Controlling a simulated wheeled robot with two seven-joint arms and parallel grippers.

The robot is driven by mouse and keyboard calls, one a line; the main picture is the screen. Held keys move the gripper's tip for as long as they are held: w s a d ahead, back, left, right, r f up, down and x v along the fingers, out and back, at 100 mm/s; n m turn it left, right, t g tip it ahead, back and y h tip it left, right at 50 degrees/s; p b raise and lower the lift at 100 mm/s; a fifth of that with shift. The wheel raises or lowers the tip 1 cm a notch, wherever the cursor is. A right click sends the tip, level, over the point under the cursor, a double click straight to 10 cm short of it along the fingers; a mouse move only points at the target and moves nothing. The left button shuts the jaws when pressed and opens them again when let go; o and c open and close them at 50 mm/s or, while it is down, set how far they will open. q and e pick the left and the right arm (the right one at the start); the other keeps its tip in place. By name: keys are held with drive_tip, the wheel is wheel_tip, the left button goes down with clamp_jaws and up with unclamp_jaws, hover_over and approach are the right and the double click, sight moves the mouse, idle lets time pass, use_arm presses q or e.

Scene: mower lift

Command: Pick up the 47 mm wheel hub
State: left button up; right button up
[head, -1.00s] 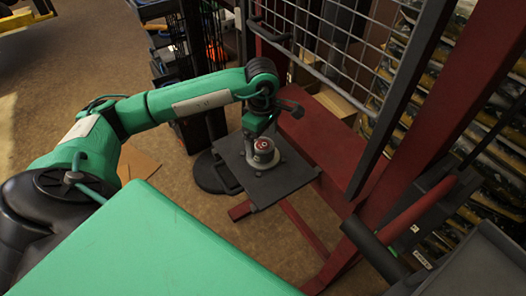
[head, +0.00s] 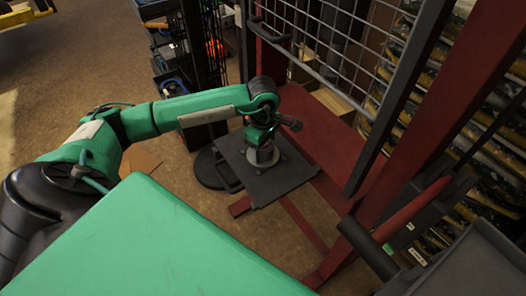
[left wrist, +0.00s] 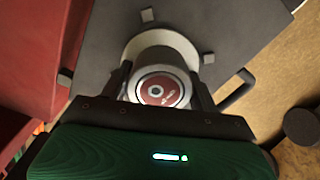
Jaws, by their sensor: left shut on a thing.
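The wheel hub (left wrist: 160,88) is a silver cylinder with a red round label on top, seen in the left wrist view. Around its far side shows a wide pale ring (left wrist: 150,38) at the dark square plate. My left gripper (left wrist: 164,92) comes from above with one finger on each side of the hub and is shut on it. In the head view my left gripper (head: 263,143) covers the top of the hub, and only the grey lower part (head: 263,158) shows above the plate (head: 270,184). I cannot tell whether the hub is clear of the plate. My right gripper is out of view.
The plate has small raised blocks around the hub. A red steel frame (head: 320,135) and a wire mesh panel (head: 335,45) stand close behind and to the right. A black round disc (head: 213,170) lies left of the plate. Open floor (head: 90,60) is at the left.

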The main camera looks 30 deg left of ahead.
use_arm(q)
drive_tip(key=shift+w+r, duration=0.1)
drive_tip(key=shift+r, duration=0.1)
drive_tip(key=shift+r, duration=0.6)
wheel_tip(320, 180, up, 18)
drive_tip(key=b, duration=0.3)
